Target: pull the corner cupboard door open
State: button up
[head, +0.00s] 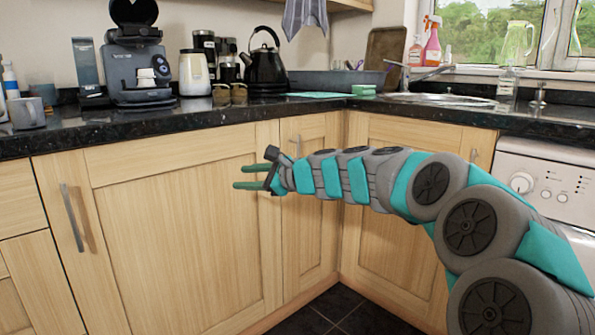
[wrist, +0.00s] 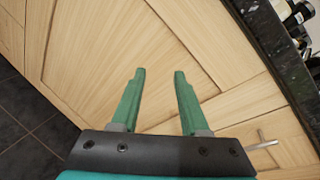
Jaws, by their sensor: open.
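A narrow wooden door (head: 308,230) stands at the inner corner of the units, with a short bar handle (head: 297,146) near its top. It looks shut against the adjoining right-hand door (head: 385,210); which of them counts as the corner cupboard door is not certain. My gripper (head: 238,177) is open and empty, its green fingers pointing left in front of the wide left door (head: 180,240). My wrist partly covers the narrow door. In the wrist view, the open fingers (wrist: 160,72) have bare wood beyond them. A metal handle (wrist: 262,143) shows at lower right, behind the fingertips and beside the gripper.
The black granite worktop (head: 190,124) overhangs the doors and carries a coffee machine (head: 135,60) and a kettle (head: 265,65). The wide left door has a long handle (head: 72,217). A white appliance (head: 545,175) stands at right. Dark floor tiles (head: 345,310) are clear.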

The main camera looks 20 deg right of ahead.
jog(key=w+d+f+m+t+h+b, duration=0.15)
jog(key=w+d+m+t, duration=0.25)
jog(key=w+d+m, duration=0.55)
jog(key=m+t+h+b, duration=0.1)
jog(key=m+t+h, duration=0.1)
jog(key=m+h, duration=0.15)
send_near(298, 157)
jog(key=w, duration=0.3)
jog(key=shift+a+x, duration=0.1)
jog(key=shift+x, duration=1.8)
jog(key=shift+a+x, duration=0.15)
jog(key=shift+x, duration=1.7)
jog(key=shift+f, duration=0.1)
jog(key=shift+c, duration=0.4)
grip_shut()
